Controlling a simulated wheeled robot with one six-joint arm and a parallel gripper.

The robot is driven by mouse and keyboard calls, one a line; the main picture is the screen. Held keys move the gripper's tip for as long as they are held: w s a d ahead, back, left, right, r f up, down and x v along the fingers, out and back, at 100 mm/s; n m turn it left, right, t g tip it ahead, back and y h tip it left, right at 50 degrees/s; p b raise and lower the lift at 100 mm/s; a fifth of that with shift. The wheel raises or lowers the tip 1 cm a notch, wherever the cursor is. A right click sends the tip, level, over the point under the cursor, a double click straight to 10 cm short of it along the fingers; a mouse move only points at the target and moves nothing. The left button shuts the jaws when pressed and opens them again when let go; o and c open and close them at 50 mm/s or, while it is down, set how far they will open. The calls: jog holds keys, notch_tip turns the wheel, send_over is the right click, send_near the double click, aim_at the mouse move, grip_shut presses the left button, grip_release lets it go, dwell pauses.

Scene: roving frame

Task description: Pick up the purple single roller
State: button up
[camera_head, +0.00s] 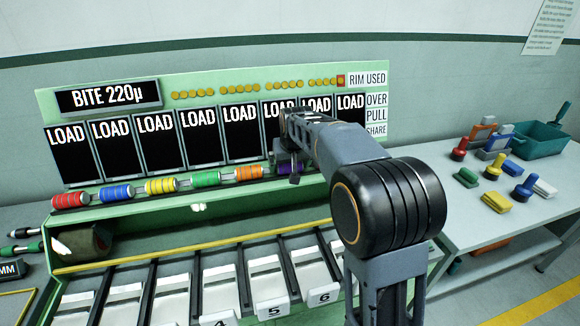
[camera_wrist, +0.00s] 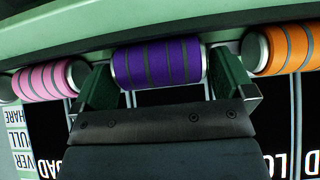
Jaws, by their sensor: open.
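The purple roller (camera_wrist: 157,62) has dark bands and lies on the shelf ledge in the wrist view, between a pink and an orange roller. My gripper (camera_wrist: 166,80) is open, with one green finger near each end of the purple roller. Whether the fingers touch it I cannot tell. In the head view, the purple roller (camera_head: 284,169) is partly hidden behind my gripper (camera_head: 289,172), which reaches down at the ledge.
The orange roller (camera_wrist: 284,48) and pink roller (camera_wrist: 42,81) sit close on either side. In the head view, red (camera_head: 70,200), blue (camera_head: 116,193), yellow (camera_head: 161,186) and green (camera_head: 206,179) rollers line the ledge. Black LOAD panels (camera_head: 198,140) stand behind. A side table (camera_head: 470,220) holds colored pieces.

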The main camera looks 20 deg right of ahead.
jog(key=c, duration=0.8)
jog(key=shift+r, duration=0.1)
